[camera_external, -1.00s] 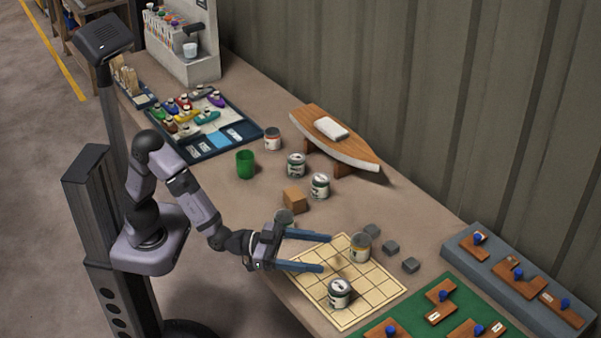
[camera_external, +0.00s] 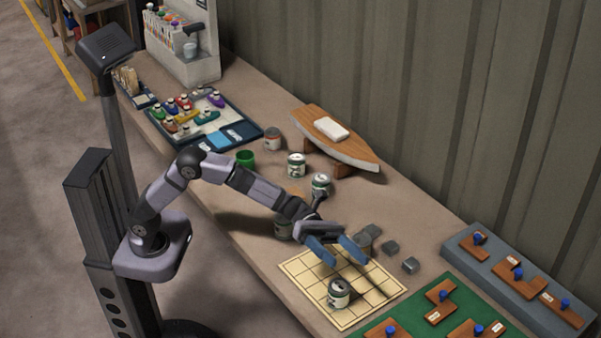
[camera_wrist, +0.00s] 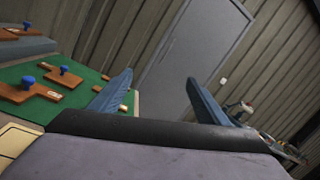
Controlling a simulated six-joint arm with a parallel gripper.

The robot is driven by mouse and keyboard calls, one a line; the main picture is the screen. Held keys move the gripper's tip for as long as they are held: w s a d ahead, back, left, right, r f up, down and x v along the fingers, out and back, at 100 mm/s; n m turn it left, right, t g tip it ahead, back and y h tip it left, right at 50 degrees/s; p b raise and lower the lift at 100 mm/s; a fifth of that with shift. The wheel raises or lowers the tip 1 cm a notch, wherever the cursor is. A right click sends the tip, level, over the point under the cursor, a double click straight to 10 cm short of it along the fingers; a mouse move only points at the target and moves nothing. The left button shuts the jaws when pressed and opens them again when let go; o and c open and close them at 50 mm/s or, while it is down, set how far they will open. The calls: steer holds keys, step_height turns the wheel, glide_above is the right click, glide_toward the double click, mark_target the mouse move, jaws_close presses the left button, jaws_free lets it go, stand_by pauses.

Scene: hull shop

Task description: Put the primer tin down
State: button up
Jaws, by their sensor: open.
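Several tins with pale labels stand on the bench; I cannot tell which is the primer tin. One tin (camera_external: 339,294) stands upright on the gridded cream mat (camera_external: 312,302). My gripper (camera_external: 346,261) is open and empty above the far part of the mat. In the wrist view my gripper (camera_wrist: 159,78) shows both blue fingers wide apart, with nothing between them.
Grey blocks (camera_external: 410,265) lie right of the mat. More tins (camera_external: 296,166), a green cup (camera_external: 246,160) and a boat hull model (camera_external: 340,150) stand further back. A green board (camera_external: 445,310) with wooden pieces and a grey ledge (camera_external: 480,260) lie at the right.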

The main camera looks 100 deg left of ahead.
step_height(320, 180, down, 3)
steer(key=a+m+g, duration=0.2)
steer(key=m, duration=0.3)
glide_above(344, 295)
steer(key=v, duration=0.2)
steer(key=shift+m, duration=0.3)
step_height(344, 295, down, 6)
steer(key=shift+a+r, duration=0.1)
steer(key=shift+r, duration=0.1)
steer(key=shift+f, duration=1.65)
step_height(344, 295, down, 4)
steer(key=shift+r, duration=0.15)
steer(key=p+x, duration=0.1)
steer(key=x, duration=0.1)
steer(key=shift+w+d, duration=0.2)
steer(key=shift+d, duration=0.15)
steer(key=shift+w+d, duration=0.1)
steer(key=shift+r, duration=0.1)
steer(key=c, duration=1.5)
steer(key=shift+r+b, duration=0.45)
steer(key=shift+r, duration=4.55)
